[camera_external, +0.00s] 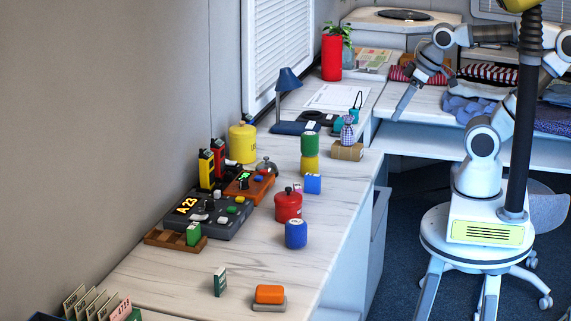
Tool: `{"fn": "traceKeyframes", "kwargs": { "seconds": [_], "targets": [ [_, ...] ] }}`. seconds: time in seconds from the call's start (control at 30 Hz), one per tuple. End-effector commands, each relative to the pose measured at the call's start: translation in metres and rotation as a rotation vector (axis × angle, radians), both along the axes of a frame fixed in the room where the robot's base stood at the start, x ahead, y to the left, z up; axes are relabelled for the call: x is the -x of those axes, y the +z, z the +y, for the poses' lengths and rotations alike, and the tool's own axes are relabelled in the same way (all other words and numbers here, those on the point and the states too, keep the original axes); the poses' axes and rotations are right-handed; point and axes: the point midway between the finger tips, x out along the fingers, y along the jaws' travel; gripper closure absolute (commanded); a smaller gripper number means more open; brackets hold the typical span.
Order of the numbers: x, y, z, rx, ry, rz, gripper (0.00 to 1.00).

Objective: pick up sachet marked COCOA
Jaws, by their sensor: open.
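I cannot read the word COCOA on anything in the external view. A small dark green packet with a pale marking (220,282) stands upright on the near part of the white counter (180,285). Another small green packet (193,235) stands in a wooden compartment tray (160,238) by the wall. Either could be a sachet; the lettering is too small to tell. My gripper (402,108) is open, small in the picture, and hangs at the back right near the counter's inner corner. It is far from both packets and appears empty.
An orange block on a grey base (270,294) lies right of the near packet. A blue canister (296,234), a red canister (288,205) and a dark console reading A 23 (205,215) stand behind. A card rack (95,305) is at lower left. The near counter has bare room.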

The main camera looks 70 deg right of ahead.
Motion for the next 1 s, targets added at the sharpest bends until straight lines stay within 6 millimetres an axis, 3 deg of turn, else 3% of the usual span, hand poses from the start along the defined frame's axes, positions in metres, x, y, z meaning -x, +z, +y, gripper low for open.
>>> {"fn": "traceKeyframes", "kwargs": {
  "seconds": [0.27, 0.43, 0.47, 0.77, 0.87, 1.0],
  "targets": [
    [0.0, 0.0, 0.0, 0.0, 0.0, 0.0, 0.15],
    [0.0, 0.0, 0.0, 0.0, 0.0, 0.0, 0.43],
    [0.0, 0.0, 0.0, 0.0, 0.0, 0.0, 0.45],
    [-0.001, 0.0, 0.001, -0.005, -0.003, 0.003, 0.45],
    [-0.009, -0.002, 0.008, -0.035, -0.02, 0.021, 0.45],
    [-0.034, -0.008, 0.031, -0.131, -0.079, 0.077, 0.45]
  ]
}}
